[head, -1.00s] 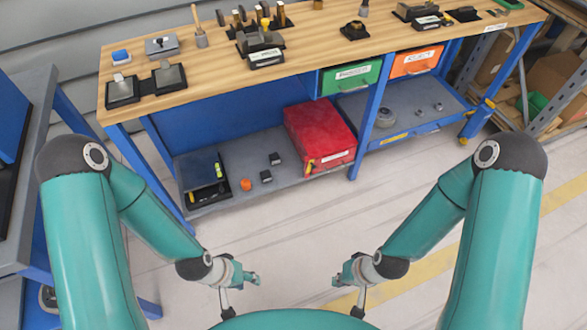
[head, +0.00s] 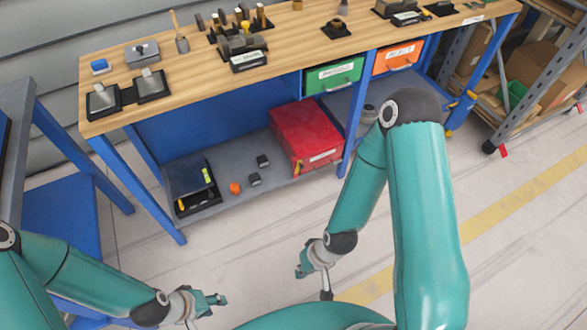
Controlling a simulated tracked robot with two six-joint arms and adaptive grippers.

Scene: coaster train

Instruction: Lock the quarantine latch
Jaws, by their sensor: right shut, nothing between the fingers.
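A red box (head: 306,131) stands on the grey lower shelf of the workbench. It has a white label on its front, too small to read. A small yellow part (head: 298,168) at the front left corner of the box may be the quarantine latch; its position is too small to tell. My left gripper (head: 218,300) is over the floor at the bottom, well in front of the bench; its jaw gap cannot be made out. My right gripper (head: 300,270) is shut and empty above the floor, in front of and below the red box, clear of it.
Green (head: 334,76) and orange (head: 398,57) drawers hang under the wooden bench top (head: 190,92), which carries several tools and fixtures. An open dark case (head: 196,207), an orange piece (head: 235,188) and small dark blocks share the lower shelf. A grey rack (head: 530,95) stands right. Floor before the bench is clear.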

